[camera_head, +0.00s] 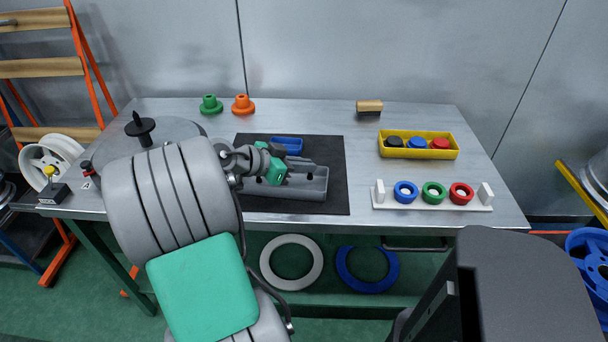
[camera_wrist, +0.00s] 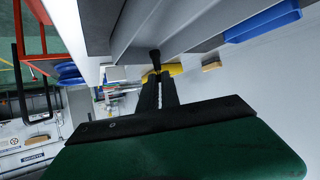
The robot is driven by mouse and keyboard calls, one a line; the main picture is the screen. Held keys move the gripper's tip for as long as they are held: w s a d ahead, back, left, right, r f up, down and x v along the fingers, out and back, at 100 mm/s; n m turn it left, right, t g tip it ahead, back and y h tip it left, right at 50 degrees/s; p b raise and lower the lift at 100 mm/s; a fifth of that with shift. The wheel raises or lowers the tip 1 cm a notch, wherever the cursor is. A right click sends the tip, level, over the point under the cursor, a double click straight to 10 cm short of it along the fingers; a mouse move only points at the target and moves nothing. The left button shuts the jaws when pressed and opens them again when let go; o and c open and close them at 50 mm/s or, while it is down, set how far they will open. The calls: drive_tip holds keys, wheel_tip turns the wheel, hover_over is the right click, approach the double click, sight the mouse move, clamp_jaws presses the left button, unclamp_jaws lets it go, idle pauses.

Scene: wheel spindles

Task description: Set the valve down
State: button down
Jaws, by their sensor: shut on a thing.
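My gripper (camera_head: 300,163) reaches in from the left over the grey tray (camera_head: 312,190) on the black mat. In the wrist view my gripper (camera_wrist: 157,82) is shut, with its two dark fingers close together. A small black valve (camera_wrist: 154,57) sits at the fingertips, held between them. It appears close beside the grey tray's wall (camera_wrist: 205,18); I cannot tell whether it touches. The valve is too small to make out clearly in the head view.
A blue bin (camera_head: 288,144) stands behind the grey tray, on the black mat (camera_head: 330,150). To the right are a yellow tray (camera_head: 455,153) of coloured pieces and a white rack (camera_head: 420,207) with rings. Green (camera_head: 211,105) and orange (camera_head: 243,105) parts stand behind. The mat's right side is clear.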

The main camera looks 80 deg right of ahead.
sight(304, 175)
drive_tip(key=shift+f, duration=1.5)
drive_tip(key=c, duration=1.6)
unclamp_jaws()
